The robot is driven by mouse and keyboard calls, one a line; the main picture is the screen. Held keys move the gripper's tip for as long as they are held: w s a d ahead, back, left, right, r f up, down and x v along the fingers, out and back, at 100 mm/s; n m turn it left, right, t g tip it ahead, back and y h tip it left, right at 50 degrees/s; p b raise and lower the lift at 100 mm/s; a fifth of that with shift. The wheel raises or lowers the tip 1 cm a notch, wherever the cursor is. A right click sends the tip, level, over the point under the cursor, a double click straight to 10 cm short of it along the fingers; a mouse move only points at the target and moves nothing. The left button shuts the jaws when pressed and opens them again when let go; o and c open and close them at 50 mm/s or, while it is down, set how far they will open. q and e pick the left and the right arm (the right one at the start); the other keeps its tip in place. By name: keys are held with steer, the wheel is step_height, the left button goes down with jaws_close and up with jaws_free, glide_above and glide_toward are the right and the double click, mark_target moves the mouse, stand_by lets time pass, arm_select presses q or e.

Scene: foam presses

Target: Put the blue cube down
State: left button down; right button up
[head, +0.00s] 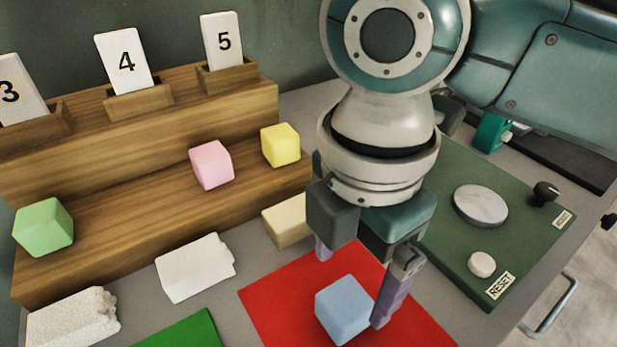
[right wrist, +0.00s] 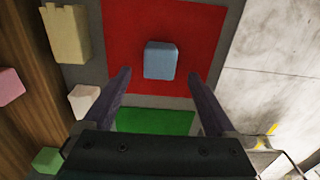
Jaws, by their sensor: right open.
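The blue cube (head: 343,309) rests on the red mat (head: 283,291) in the head view. My right gripper (head: 352,283) is above the red mat with its fingers apart, one finger close to the right side of the cube. In the right wrist view the blue cube (right wrist: 160,60) lies on the red mat (right wrist: 118,40), between and just beyond the two open fingers (right wrist: 160,85), with a gap on each side. My left gripper is not in view.
A wooden stepped shelf (head: 120,215) holds green (head: 43,227), pink (head: 211,164) and yellow (head: 280,145) cubes and numbered cards. White foam blocks (head: 195,267) and a cream block (head: 286,220) lie before it. A green mat (head: 185,332) is near; a green control panel (head: 500,240) stands right.

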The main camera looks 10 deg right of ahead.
mark_target(346, 299)
step_height(346, 299, up, 5)
steer(key=s+a+f+m+t+y, duration=0.1)
steer(key=s+a+f+m+y, duration=0.15)
steer(key=s+a+m, duration=0.35)
steer(key=s+d+f+m+t+h, duration=0.1)
steer(key=s+d+m, duration=0.2)
steer(key=d+m, duration=0.4)
steer(key=s+d+f+m+t+h, duration=0.1)
steer(key=s+d+m, duration=0.2)
steer(key=d+m, duration=0.4)
steer(key=shift+d+t+p, duration=0.3)
steer(key=shift+d, duration=0.4)
steer(key=shift+s, duration=0.15)
